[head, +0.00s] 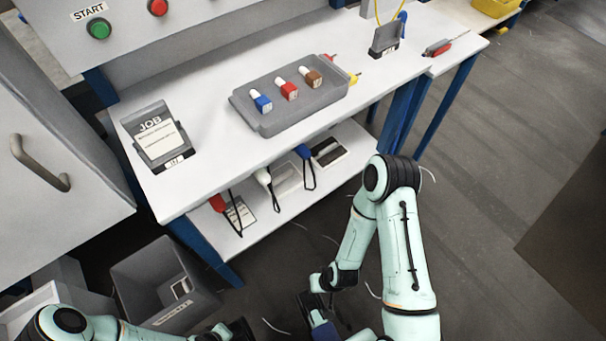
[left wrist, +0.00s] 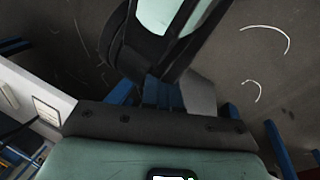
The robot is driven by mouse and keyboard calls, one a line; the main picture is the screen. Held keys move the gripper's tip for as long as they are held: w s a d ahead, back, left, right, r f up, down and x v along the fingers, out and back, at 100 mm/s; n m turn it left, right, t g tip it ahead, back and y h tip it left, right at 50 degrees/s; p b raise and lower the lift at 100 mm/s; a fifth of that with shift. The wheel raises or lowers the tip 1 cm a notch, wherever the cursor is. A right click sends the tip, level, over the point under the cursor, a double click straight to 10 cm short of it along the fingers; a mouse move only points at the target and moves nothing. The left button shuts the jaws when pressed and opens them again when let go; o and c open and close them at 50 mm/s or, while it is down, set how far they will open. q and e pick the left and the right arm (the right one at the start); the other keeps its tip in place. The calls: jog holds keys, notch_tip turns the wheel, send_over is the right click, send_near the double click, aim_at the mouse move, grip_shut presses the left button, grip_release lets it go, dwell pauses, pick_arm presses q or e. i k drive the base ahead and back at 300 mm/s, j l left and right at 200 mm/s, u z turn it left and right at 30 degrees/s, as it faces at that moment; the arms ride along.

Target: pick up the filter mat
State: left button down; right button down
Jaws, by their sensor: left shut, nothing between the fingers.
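I cannot pick out a filter mat with certainty in either view. A plain grey flat patch (left wrist: 198,92) shows just right of my left fingers in the left wrist view; I cannot tell what it is. My left gripper (left wrist: 162,95) has its blue fingers together, with nothing held. In the head view only part of my left arm shows, along the bottom left. My right gripper (head: 318,318) hangs low at the bottom centre over the floor, partly cut off; its jaw state is unclear.
A white workbench (head: 215,165) bears a grey tray (head: 290,118) with three coloured-capped pieces and a JOB holder (head: 158,140). Tools lie on its lower shelf (head: 325,190). A grey bin (head: 145,275) stands at lower left. Pale strands lie on the open dark floor (head: 480,220).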

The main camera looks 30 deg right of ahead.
aim_at(286, 178)
jog(key=l+z, duration=0.15)
jog(key=l, duration=0.9)
jog(key=i+l+z, duration=0.1)
jog(key=i+l, duration=0.25)
jog(key=i, duration=0.15)
